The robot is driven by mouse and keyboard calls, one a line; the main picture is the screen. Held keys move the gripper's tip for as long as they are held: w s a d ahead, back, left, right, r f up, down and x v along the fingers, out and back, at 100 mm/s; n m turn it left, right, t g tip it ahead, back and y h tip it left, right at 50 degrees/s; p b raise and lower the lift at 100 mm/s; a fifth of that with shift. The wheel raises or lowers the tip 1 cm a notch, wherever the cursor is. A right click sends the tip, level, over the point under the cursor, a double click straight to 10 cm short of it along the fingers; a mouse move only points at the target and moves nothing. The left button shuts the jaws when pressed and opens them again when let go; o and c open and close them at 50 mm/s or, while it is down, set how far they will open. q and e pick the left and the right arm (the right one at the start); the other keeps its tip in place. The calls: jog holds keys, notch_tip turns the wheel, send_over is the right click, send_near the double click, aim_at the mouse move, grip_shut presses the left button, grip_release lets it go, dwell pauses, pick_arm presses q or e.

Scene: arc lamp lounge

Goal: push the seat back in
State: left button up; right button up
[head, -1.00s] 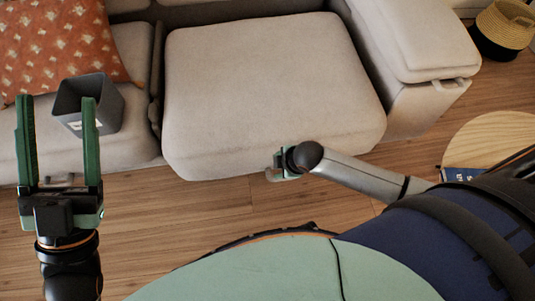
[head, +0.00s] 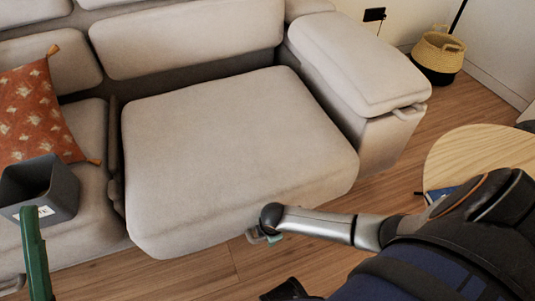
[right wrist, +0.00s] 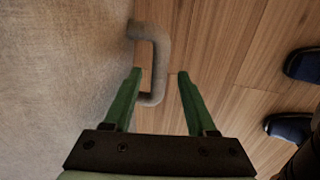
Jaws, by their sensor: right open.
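The beige sofa seat (head: 235,150) stands out a little past its left neighbour, with a darker strip between it and the backrest. A loop handle (head: 250,237) shows under its front edge; in the right wrist view the handle (right wrist: 162,55) sticks out from the seat's fabric (right wrist: 60,90). My right gripper (right wrist: 160,75) is open, with the handle's outer end between its fingers; I cannot tell if they touch it. In the head view this gripper is mostly hidden behind its wrist. Only one green finger of my left gripper (head: 35,255) shows at the lower left; its other finger is out of view.
A dark grey box (head: 55,192) and an orange cushion (head: 35,110) are on the left seat. The sofa's armrest (head: 360,75) is on the right. A round wooden table (head: 480,155) and a basket (head: 438,55) stand further right. Wooden floor lies in front.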

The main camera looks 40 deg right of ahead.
jog(key=shift+w+f, duration=0.2)
jog(key=shift+f, duration=0.45)
jog(key=shift+c, duration=0.3)
grip_shut()
dwell(0.7)
